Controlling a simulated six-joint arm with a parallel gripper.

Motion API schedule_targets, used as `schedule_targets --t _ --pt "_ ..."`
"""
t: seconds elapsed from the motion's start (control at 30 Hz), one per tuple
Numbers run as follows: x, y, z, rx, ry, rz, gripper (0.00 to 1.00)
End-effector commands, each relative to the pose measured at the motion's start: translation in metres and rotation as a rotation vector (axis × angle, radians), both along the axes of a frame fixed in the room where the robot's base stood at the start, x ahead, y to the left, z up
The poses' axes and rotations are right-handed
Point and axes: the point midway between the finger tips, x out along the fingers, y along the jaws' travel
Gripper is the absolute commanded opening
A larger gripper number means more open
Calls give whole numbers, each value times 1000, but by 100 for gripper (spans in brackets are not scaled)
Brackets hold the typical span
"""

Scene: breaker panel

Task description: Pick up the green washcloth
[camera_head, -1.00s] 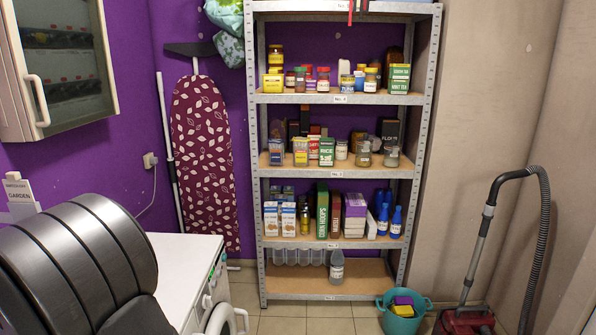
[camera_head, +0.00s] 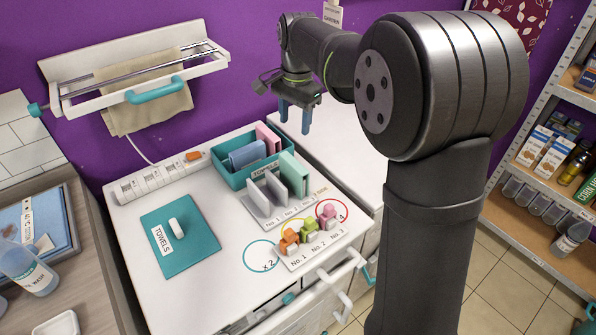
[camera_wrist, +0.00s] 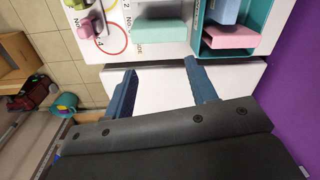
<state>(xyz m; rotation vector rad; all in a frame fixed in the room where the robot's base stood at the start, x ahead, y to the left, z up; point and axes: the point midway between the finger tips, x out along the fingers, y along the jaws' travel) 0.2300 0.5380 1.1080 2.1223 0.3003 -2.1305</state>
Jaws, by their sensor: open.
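A mint-green folded cloth (camera_head: 293,173) stands upright at the right end of the grey slotted stand (camera_head: 256,208), close to the teal bin. It also shows in the wrist view (camera_wrist: 158,31), beyond the fingertips. My gripper (camera_head: 295,117) is open and empty, with its two blue fingers pointing down behind and above the teal bin and the cloth. In the wrist view my gripper (camera_wrist: 160,67) shows a clear gap between the fingers, over a white surface, apart from the cloth.
The teal bin (camera_head: 222,178) holds blue and pink folded cloths. A teal lid (camera_head: 180,245) lies on the white top. Orange, green and pink small pieces (camera_head: 310,228) stand on a numbered plate in front. A towel rack (camera_head: 140,80) hangs on the purple wall.

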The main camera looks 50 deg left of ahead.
Motion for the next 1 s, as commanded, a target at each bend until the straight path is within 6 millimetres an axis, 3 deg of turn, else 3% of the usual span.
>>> schedule_targets --t 0.6,0.8,1.0 --pt "1 -41 -12 261 -207 1074 52" --pt "2 -49 -14 288 -288 1268 52" --pt "1 -46 -26 291 -308 1318 52"
